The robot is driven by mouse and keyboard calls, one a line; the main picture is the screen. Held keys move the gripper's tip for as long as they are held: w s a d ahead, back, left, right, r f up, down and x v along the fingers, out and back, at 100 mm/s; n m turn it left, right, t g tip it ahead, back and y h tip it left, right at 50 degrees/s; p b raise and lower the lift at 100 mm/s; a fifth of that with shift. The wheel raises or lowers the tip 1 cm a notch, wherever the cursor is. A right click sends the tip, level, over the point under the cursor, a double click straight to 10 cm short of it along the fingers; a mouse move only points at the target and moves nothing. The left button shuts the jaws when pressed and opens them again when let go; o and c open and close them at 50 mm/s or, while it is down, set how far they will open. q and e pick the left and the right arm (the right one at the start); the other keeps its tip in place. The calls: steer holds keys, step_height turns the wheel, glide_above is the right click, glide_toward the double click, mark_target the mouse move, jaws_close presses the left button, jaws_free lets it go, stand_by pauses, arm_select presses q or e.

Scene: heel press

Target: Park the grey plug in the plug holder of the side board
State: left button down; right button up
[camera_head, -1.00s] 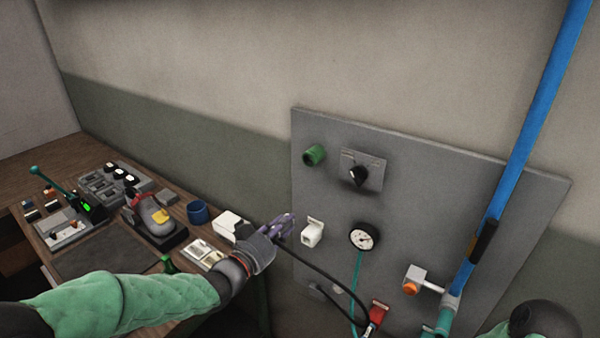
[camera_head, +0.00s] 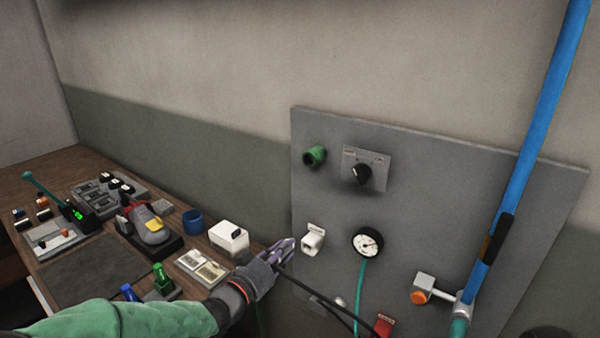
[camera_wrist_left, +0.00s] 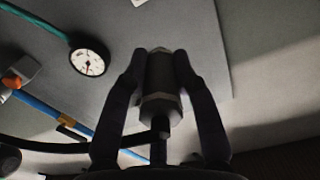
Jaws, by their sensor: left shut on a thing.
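My left gripper (camera_head: 281,254) is at the left edge of the grey side board (camera_head: 440,180), just left of and below a white square fitting (camera_head: 313,239). In the left wrist view my left gripper (camera_wrist_left: 160,62) is shut on the grey plug (camera_wrist_left: 161,85), a faceted grey cylinder lying between the two fingers. In the head view the fingers hide the plug. A black cable (camera_head: 325,300) runs from the hand toward the lower right. I cannot tell for sure which fitting is the plug holder. My right gripper is not in view.
The board carries a green knob (camera_head: 315,155), a black rotary switch (camera_head: 362,175), a gauge (camera_head: 367,242) with a teal hose, an orange-ended valve (camera_head: 421,294) and a red part (camera_head: 384,326). A blue pipe (camera_head: 530,130) crosses the right. A cluttered bench (camera_head: 90,265) stands left.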

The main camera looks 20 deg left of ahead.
arm_select(q)
step_height(320, 180, down, 8)
steer(key=b, duration=0.7)
stand_by(0.5)
steer(key=b+x, duration=0.1)
steer(key=x, duration=0.4)
steer(key=shift+b, duration=0.3)
stand_by(0.7)
steer(key=shift+x, duration=1.4)
stand_by(1.5)
steer(key=c, duration=0.9)
jaws_free()
steer(key=shift+f, duration=0.1)
